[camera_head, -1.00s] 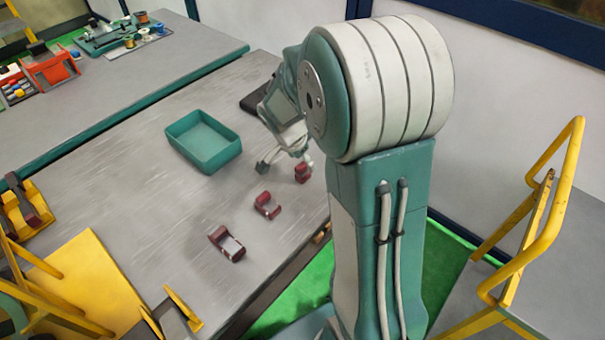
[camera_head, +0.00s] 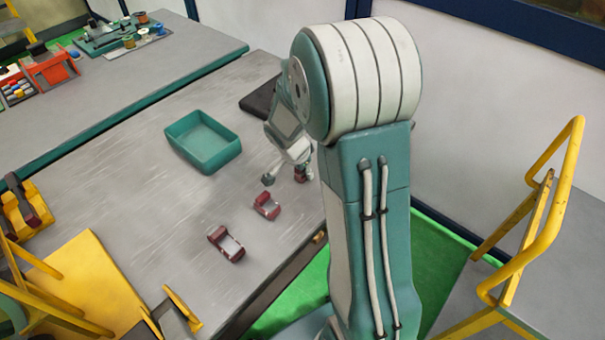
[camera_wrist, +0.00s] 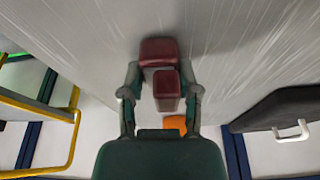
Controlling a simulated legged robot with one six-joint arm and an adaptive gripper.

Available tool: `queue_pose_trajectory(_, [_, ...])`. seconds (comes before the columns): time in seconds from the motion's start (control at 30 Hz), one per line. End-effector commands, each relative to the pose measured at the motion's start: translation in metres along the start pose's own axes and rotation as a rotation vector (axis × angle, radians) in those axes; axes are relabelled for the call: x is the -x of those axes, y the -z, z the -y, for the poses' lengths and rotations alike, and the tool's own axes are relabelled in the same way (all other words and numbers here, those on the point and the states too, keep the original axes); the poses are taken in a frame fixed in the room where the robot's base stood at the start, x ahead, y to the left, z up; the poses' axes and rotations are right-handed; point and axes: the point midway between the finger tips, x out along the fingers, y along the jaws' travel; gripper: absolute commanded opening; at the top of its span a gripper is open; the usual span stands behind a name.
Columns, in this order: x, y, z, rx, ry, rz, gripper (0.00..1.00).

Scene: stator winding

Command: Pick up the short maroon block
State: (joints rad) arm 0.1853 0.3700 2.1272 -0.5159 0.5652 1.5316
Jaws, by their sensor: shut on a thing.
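A small maroon block (camera_head: 300,178) is at my gripper (camera_head: 285,176) near the right edge of the grey table, mostly hidden behind the fingers in the head view. In the wrist view, the block shows two maroon parts (camera_wrist: 160,51), one further off and one nearer, between the two fingers of my gripper (camera_wrist: 160,76). The gripper is shut on this block. I cannot tell whether the block is clear of the table. Two other maroon pieces with grey middles lie on the table, a smaller one (camera_head: 267,207) and a larger one (camera_head: 226,243).
A teal open bin (camera_head: 203,165) stands on the grey table (camera_head: 130,200), left of and behind the gripper. A black flat object (camera_head: 259,100) lies at the table's far edge. Yellow railings (camera_head: 575,160) stand at the right. Table space between bin and maroon pieces is clear.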

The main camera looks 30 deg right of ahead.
Motion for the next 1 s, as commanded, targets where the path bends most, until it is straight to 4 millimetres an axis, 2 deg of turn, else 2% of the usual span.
queue_pose_trajectory(0.2, [0.001, 0.0, 0.0, 0.0, -0.001, 0.001, 0.0])
queue_pose_trajectory(0.37, [0.014, 0.004, 0.0, -0.002, 0.002, -0.002, 0.0])
queue_pose_trajectory(0.47, [0.03, 0.009, 0.001, -0.002, 0.004, -0.002, 0.0])
queue_pose_trajectory(0.77, [0.094, -0.012, -0.022, 0.001, 0.007, -0.002, 0.0])
queue_pose_trajectory(1.0, [0.133, -0.048, -0.05, 0.004, 0.005, 0.0, 0.0])
